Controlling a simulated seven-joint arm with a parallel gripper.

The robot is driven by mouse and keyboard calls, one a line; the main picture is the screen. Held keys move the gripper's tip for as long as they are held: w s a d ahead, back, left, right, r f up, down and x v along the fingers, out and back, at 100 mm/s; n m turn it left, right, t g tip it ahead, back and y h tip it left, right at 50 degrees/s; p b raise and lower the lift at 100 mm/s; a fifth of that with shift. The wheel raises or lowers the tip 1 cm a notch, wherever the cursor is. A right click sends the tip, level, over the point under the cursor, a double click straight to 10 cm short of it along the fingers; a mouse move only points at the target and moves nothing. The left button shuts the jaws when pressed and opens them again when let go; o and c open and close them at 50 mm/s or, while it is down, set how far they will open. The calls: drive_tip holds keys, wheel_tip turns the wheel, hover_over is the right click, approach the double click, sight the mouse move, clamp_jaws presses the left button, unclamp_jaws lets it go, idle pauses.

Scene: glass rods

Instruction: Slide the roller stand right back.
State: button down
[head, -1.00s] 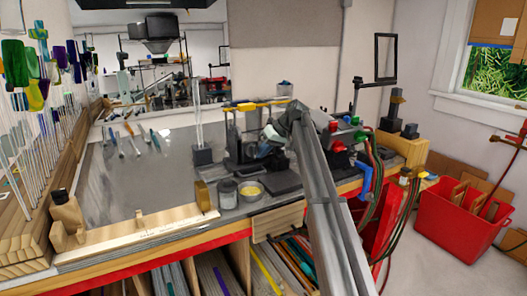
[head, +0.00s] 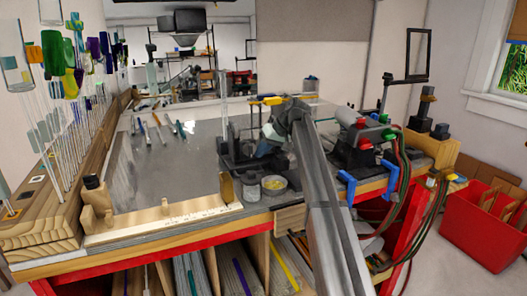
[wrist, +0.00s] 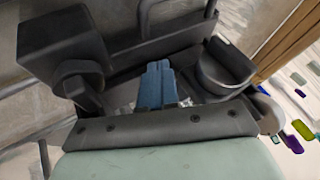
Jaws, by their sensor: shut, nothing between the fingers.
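The dark roller stand (head: 238,154) is on the grey bench top, partly hidden behind my arm in the head view. In the wrist view, dark upright and crossbar parts that look like the stand (wrist: 130,52) fill the area ahead of my fingers. My gripper (wrist: 158,72) shows there as blue fingers closed together, with nothing held. In the head view my gripper (head: 266,146) is low beside the stand. I cannot tell whether the fingertips touch it.
A jar (head: 252,187) and a yellow-filled dish (head: 274,184) stand at the front. A burner with red and green knobs (head: 360,135) stands to the right, with hoses. Glass rods fill the wooden rack (head: 50,215) at left. The bench's left middle is mostly clear.

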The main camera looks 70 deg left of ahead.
drive_tip(key=shift+r, duration=0.1)
drive_tip(key=v, duration=0.8)
drive_tip(key=shift+w+d+r, duration=0.15)
drive_tip(key=shift+r, duration=0.1)
drive_tip(key=shift+w+d+r, duration=0.25)
drive_tip(key=shift+w+r, duration=0.05)
drive_tip(key=shift+r, duration=0.2)
drive_tip(key=shift+f, duration=0.1)
